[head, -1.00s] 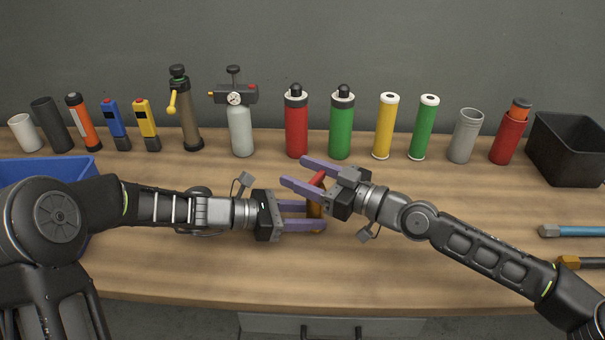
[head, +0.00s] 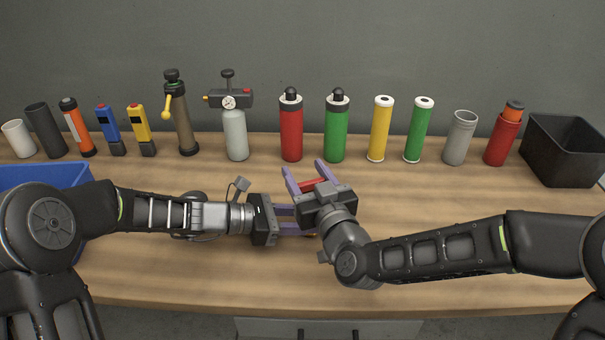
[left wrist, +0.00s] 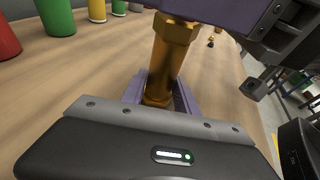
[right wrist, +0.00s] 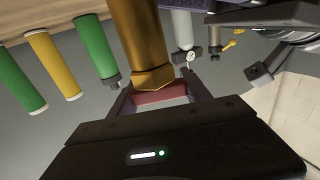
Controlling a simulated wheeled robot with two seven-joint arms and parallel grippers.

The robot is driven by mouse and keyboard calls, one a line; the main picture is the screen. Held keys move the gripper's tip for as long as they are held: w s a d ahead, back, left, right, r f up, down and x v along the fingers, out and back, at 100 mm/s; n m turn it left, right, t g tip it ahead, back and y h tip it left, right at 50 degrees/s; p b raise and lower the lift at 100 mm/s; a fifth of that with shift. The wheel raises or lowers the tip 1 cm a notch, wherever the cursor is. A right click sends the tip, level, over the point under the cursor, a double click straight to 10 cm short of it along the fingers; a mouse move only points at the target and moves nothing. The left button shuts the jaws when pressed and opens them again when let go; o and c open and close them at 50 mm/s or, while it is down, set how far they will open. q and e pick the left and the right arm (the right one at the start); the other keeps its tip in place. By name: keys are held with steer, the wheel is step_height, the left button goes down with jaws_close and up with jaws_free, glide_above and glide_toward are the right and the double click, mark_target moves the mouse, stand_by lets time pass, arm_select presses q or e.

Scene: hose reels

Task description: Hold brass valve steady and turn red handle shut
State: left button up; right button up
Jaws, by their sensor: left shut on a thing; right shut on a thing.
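The brass valve (left wrist: 168,62) stands upright between the fingers of my left gripper in the left wrist view. My left gripper (head: 300,222) is shut on the valve's body, coming in from the left. The brass body also shows in the right wrist view (right wrist: 140,40). The red handle (head: 312,184) sits at the top of the valve and lies roughly crosswise in the head view. My right gripper (head: 306,174) is shut on the handle, its fingers pointing away toward the back. The red handle shows between them in the right wrist view (right wrist: 160,97). In the head view the right gripper hides most of the valve.
A row of bottles, tubes and tools stands along the back, including a red bottle (head: 291,130) and a green bottle (head: 336,130) behind the grippers. A blue bin (head: 45,176) is at left, a black bin (head: 562,150) at right. The front middle wood is clear.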

steer(key=shift+w+d+f+m+t+h, duration=0.1)
steer(key=shift+d+m+t+h, duration=0.25)
steer(key=shift+m+h, duration=0.4)
steer(key=o, duration=1.4)
steer(key=shift+c, duration=0.2)
steer(key=v, duration=0.7)
steer(key=shift+s, duration=0.25)
arm_select(q)
steer(key=o, duration=1.1)
steer(key=shift+c, duration=0.2)
